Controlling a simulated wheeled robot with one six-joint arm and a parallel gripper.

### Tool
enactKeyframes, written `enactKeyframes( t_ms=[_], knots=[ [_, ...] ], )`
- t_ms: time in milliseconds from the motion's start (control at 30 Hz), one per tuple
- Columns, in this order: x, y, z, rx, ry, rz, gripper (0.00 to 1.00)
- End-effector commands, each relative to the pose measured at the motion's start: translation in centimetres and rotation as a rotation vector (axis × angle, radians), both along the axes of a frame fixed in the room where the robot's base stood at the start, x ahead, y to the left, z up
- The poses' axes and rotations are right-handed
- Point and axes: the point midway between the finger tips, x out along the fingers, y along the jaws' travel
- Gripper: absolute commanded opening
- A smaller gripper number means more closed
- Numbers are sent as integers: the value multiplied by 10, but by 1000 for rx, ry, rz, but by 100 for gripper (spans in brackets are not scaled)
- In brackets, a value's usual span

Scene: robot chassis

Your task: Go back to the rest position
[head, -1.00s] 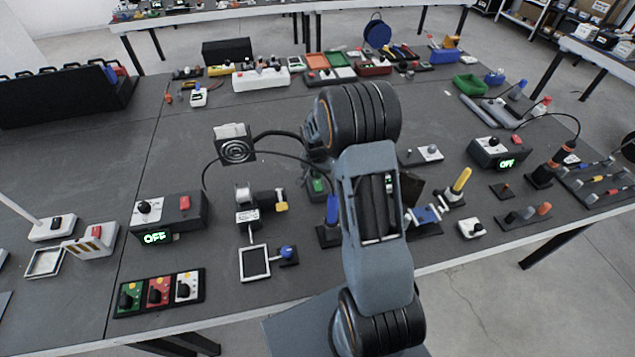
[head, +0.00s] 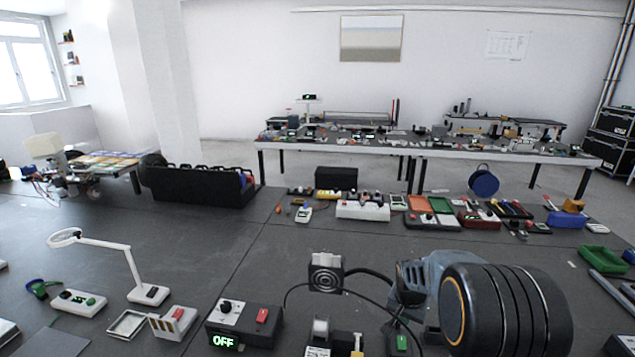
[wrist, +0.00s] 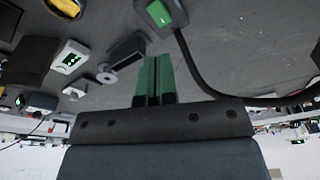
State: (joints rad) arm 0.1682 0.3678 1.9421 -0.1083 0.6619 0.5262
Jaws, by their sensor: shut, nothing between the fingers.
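My gripper (wrist: 155,80) shows in the wrist view with its two green fingers side by side and shut, and nothing is held. It is over the dark worktop, apart from the things there. In the head view my arm stands at the lower right with its elbow towards the camera. The gripper itself is hidden or out of frame there.
A grey-black box with a green OFF display (head: 243,327) and a small fan on a stand (head: 326,272) are left of my arm. A black toolbox (head: 203,186) stands at the back left. In the wrist view a green switch (wrist: 159,13) lies close beyond the fingers.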

Motion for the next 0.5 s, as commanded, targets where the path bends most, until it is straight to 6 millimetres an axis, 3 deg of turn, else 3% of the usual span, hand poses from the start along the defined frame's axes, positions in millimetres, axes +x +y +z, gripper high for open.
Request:
enactKeyframes(
  t_ms=[33, 200, 300, 500],
  knots=[
    [-11, 9, 26, -6, -25, 44, 0],
    [-64, 38, 90, -25, -78, 219, 0],
    [-98, 53, 115, -37, -109, 317, 0],
    [-156, 73, 141, -59, -161, 481, 0]
  ],
)
